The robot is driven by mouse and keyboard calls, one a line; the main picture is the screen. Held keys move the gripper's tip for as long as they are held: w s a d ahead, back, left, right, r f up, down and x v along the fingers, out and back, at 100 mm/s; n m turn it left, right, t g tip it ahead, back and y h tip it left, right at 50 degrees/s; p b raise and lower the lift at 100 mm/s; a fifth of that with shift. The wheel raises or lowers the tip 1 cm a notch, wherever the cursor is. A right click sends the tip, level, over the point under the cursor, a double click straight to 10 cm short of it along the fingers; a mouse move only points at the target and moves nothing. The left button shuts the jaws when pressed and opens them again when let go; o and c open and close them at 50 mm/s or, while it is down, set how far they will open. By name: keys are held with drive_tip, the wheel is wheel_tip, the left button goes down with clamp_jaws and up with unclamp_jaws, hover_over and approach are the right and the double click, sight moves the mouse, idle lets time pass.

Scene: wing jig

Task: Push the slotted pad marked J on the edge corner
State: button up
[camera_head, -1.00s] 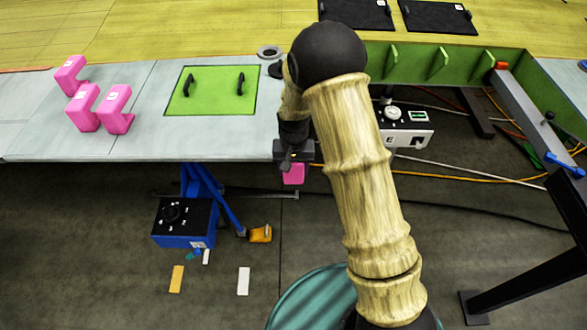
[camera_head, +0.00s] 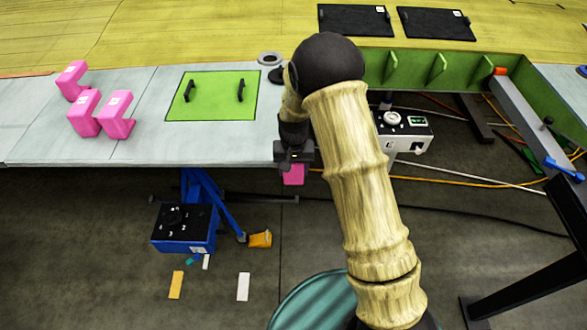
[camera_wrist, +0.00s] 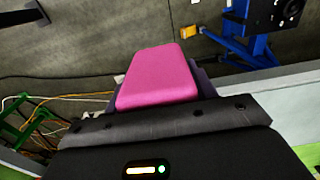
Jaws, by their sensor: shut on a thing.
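My gripper (camera_head: 293,160) is at the front edge of the wing panel (camera_head: 225,150), near the panel's right corner. It is shut on a pink pad (camera_head: 293,175), which hangs just below it in the head view. In the wrist view the pink pad (camera_wrist: 158,77) sticks out beyond the dark gripper body. The pad's slot and any letter on it are hidden, and I cannot tell whether it touches the panel edge. Several other pink slotted pads (camera_head: 84,113) with white labels stand on the panel at the left; their letters are too small to read.
A green plate with two black handles (camera_head: 220,108) lies on the panel. A dark ring (camera_head: 269,58) lies behind it. Right of the corner is an open bay with green ribs (camera_head: 437,68) and a white box (camera_head: 405,130). A blue stand (camera_head: 184,228) is below the panel.

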drive_tip(key=shift+w, duration=0.2)
drive_tip(key=o, duration=1.1)
drive_tip(key=shift+o, duration=0.2)
wheel_tip(320, 180, up, 17)
drive_tip(key=b, duration=0.4)
drive_tip(key=shift+r, duration=0.2)
drive_tip(key=shift+s+d, duration=0.1)
drive_tip(key=shift+s, duration=0.05)
drive_tip(key=s+d+f+t, duration=0.1)
drive_tip(key=s+d+f, duration=0.1)
drive_tip(key=s+d, duration=0.4)
drive_tip(key=s+d+f+t, duration=0.1)
drive_tip(key=s+d+f, duration=0.1)
drive_tip(key=s+d, duration=0.5)
drive_tip(key=s, duration=0.6)
drive_tip(key=shift+f+t, duration=0.3)
drive_tip(key=shift+f, duration=0.1)
